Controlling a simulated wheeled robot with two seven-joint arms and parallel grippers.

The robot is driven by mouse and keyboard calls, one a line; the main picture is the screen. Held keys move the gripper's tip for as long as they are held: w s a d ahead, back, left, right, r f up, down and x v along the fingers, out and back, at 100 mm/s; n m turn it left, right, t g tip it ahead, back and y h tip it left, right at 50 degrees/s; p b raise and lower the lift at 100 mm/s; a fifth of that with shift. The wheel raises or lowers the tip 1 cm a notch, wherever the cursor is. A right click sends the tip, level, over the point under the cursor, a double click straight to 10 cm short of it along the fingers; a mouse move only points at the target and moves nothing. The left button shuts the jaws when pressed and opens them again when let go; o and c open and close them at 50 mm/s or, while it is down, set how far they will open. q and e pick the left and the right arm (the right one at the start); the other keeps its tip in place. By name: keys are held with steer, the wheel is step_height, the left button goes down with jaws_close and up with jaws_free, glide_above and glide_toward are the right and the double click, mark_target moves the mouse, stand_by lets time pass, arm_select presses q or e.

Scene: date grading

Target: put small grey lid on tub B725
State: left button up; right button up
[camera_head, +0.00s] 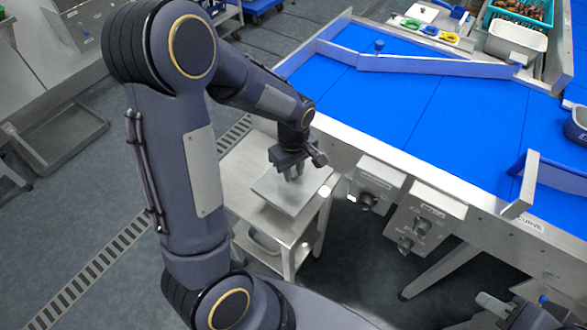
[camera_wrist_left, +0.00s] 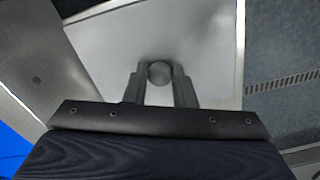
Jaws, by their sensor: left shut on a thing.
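The grey lid (camera_head: 275,192) is a flat square plate at the top of a small steel trolley. I cannot tell whether it rests there or is slightly lifted. In the left wrist view the lid (camera_wrist_left: 115,55) fills the middle, with a round knob (camera_wrist_left: 160,72) at its centre. My left gripper (camera_head: 292,174) is shut on this knob, one finger on each side. My right gripper (camera_head: 492,306) is partly in view at the bottom right, and its jaws are unclear. I cannot make out the label B725 on any tub.
The steel trolley (camera_head: 233,172) has a lower shelf with a grey tub (camera_head: 264,241). A blue conveyor (camera_head: 410,105) with steel side walls and control boxes (camera_head: 376,185) stands right of the trolley. A light tub (camera_head: 515,42) and a teal crate (camera_head: 520,19) of dates are at the back right.

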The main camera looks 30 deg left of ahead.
arm_select(q)
steer(key=shift+f+b, duration=0.55)
steer(key=shift+f, duration=0.1)
stand_by(0.6)
steer(key=o, duration=1.5)
steer(key=shift+c, duration=0.2)
steer(key=shift+r+p, duration=2.85)
steer(key=shift+r, duration=0.7)
steer(key=s+d+r+m+t+h, duration=0.2)
steer(key=s+r+m, duration=0.3)
steer(key=s+r, duration=0.2)
steer(key=s+d+r+m+t+h, duration=0.1)
steer(key=s+d+r+m+t, duration=0.1)
steer(key=s+r+m, duration=0.4)
steer(key=s+t, duration=0.1)
steer(key=s, duration=0.3)
steer(key=shift+r+t+h, duration=0.3)
steer(key=shift+r+h, duration=0.1)
